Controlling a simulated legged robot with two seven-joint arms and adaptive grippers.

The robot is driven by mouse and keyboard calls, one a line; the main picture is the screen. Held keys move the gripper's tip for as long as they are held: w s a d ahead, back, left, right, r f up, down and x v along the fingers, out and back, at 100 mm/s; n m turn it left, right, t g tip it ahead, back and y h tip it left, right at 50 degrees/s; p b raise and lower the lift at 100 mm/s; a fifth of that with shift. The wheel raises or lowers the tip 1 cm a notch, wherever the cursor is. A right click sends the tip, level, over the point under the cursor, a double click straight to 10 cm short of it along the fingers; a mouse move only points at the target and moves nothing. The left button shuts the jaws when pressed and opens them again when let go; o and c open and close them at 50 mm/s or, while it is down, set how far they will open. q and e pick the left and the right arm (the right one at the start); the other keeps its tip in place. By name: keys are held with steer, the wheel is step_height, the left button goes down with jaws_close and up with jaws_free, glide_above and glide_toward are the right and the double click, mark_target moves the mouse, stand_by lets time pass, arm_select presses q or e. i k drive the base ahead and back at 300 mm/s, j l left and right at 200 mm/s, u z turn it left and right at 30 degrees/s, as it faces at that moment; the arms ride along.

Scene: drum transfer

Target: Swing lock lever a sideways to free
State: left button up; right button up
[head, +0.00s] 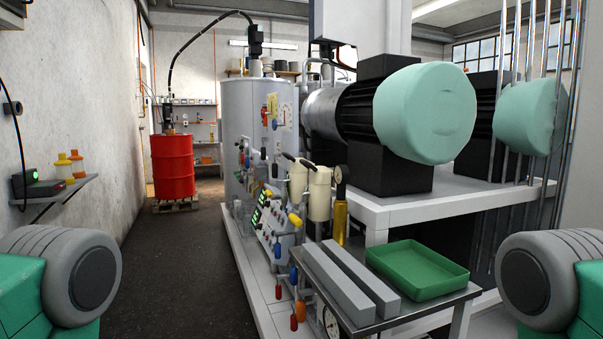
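A red drum (173,166) stands upright on a wooden pallet (176,205) at the back left. A dark pump fitting (167,113) stands at its top, with a black hose arching over to the grey tank (252,110). I cannot tell which lever is lock lever a. Parts of my two arms show at the lower left and lower right. Neither gripper is in view.
A dark floor aisle (190,270) runs clear from the front to the drum. A wall shelf (50,190) with bottles is on the left. A metal table (400,312) with a green tray (416,268) and two grey bars (350,283) stands front right.

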mark_target(274, 166)
steer(key=z, duration=4.2)
steer(key=k+j+z, duration=0.15)
steer(key=k+z, duration=0.35)
steer(key=k, duration=0.15)
steer(key=k+z, duration=0.5)
steer(key=k, duration=0.15)
steer(key=k+l+z, duration=0.25)
steer(key=k, duration=0.25)
steer(key=k+l+z, duration=0.1)
steer(key=k+z, duration=0.15)
steer(key=k, duration=0.25)
steer(key=k+l+z, duration=0.25)
steer(key=k, duration=0.2)
steer(key=k+z, duration=0.15)
steer(key=z, duration=0.3)
steer(key=k+z, duration=0.15)
steer(key=z, duration=0.35)
steer(key=k+l+z, duration=0.1)
steer(key=z, duration=0.35)
steer(key=k+l+z, duration=0.1)
steer(key=z, duration=0.35)
steer(key=l+z, duration=0.1)
steer(key=z, duration=1.9)
